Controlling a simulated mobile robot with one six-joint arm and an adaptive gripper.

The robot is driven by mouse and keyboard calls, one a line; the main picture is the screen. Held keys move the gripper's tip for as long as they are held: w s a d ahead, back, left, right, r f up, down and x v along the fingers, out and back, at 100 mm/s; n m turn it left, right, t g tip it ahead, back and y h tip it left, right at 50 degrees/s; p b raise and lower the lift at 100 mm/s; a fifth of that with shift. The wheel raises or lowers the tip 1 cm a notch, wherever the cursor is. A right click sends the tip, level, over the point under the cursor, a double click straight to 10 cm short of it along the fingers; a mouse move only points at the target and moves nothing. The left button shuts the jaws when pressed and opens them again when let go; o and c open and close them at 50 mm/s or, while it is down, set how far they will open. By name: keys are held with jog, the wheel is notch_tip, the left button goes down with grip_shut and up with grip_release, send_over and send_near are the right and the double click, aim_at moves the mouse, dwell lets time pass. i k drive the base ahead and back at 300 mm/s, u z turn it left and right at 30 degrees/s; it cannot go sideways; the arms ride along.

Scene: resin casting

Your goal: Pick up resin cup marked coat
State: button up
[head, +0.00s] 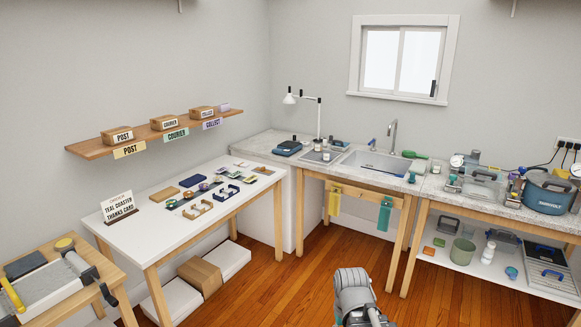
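No cup in view carries a label that I can read as "coat"; the lettering on small items is too small to tell. Small light cups (326,155) stand on the grey worktop left of the sink, by a grey flat plate or scale. A small teal-topped item (412,177) stands at the sink's front right corner. Part of my grey arm shows at the bottom centre, over the floor. My gripper's fingers cannot be made out.
A white table (160,228) holds coasters, moulds and a sign. The sink (372,163) is in the middle worktop. A blue pressure pot (545,192) and clear chamber (481,184) stand at right. A tool bench (50,255) is at lower left. The wooden floor between is clear.

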aim_at(318, 145)
jog(key=z, duration=0.15)
jog(key=i, duration=3.2)
